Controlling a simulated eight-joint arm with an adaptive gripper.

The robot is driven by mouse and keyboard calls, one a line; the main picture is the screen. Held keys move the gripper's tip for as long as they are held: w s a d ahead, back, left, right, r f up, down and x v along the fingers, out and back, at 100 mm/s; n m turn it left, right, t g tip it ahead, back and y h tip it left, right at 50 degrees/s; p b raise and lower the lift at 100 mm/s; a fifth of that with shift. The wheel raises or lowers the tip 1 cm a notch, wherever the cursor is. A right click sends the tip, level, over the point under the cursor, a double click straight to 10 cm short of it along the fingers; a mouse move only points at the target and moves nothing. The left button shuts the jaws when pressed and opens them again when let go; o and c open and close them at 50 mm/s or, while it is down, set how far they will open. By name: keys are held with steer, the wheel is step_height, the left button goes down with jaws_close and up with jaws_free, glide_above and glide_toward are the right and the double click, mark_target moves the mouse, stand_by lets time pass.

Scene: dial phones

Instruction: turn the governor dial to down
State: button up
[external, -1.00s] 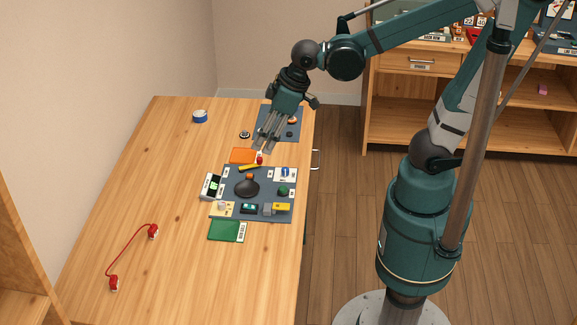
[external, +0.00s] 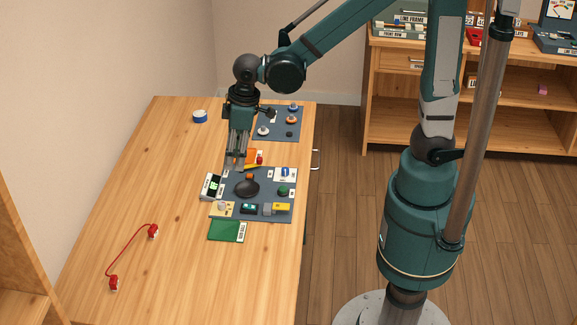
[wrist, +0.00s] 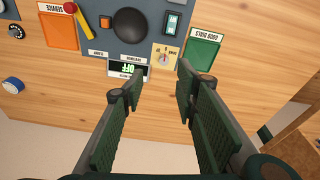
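A small beige plate with a round knob and a red mark sits at the panel's edge in the wrist view (wrist: 165,57); this plate also shows at the front left of the panel in the external view (external: 222,208). It looks like the governor dial, but its lettering is too small to read. My gripper (wrist: 158,80) is open and empty, its fingers apart, with the plate showing beyond the gap between them. In the external view my gripper (external: 235,166) points down over the panel's far left corner, apart from the plate.
The grey panel (external: 263,191) also bears a black dome (wrist: 130,25), a display reading OFF (wrist: 128,69) and several other controls. A green tray (wrist: 202,48) and an orange tray (wrist: 60,31) lie beside it. A red cord (external: 129,245) lies left; the table's left is mostly clear.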

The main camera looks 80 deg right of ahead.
steer(key=g+p, duration=0.2)
glide_above(222, 202)
steer(key=shift+n, duration=0.4)
step_height(222, 202, down, 8)
steer(key=shift+f, duration=0.45)
steer(key=shift+f, duration=0.15)
steer(key=shift+f+b, duration=0.4)
steer(key=shift+f, duration=3.35)
steer(key=c, duration=0.9)
